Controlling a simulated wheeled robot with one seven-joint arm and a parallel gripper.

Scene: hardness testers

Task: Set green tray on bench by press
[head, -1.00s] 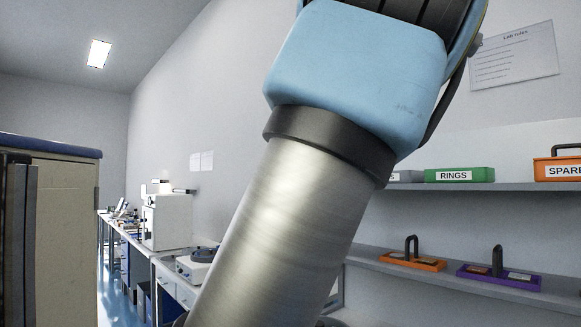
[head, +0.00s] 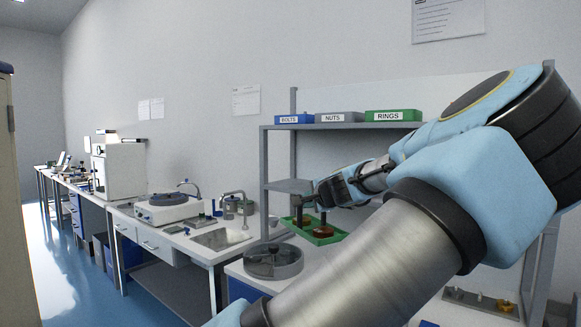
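The green tray (head: 316,237) is right of centre, in front of the shelf unit and above the near bench level. It carries brownish round pieces and dark upright parts. My gripper (head: 322,197) is directly above the tray and appears shut on its dark upright handle. The fingertips are small and dark, so the grip itself is hard to make out. The near bench (head: 243,270) extends below and left of the tray. I cannot tell which machine is the press; a tall white machine (head: 119,172) stands farther back on the bench row.
Left are a sink (head: 221,238), faucet and white round-topped machine (head: 168,208). BOLTS, NUTS and RINGS (head: 392,116) bins sit on the upper shelf. Blue floor (head: 60,270) is open at left.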

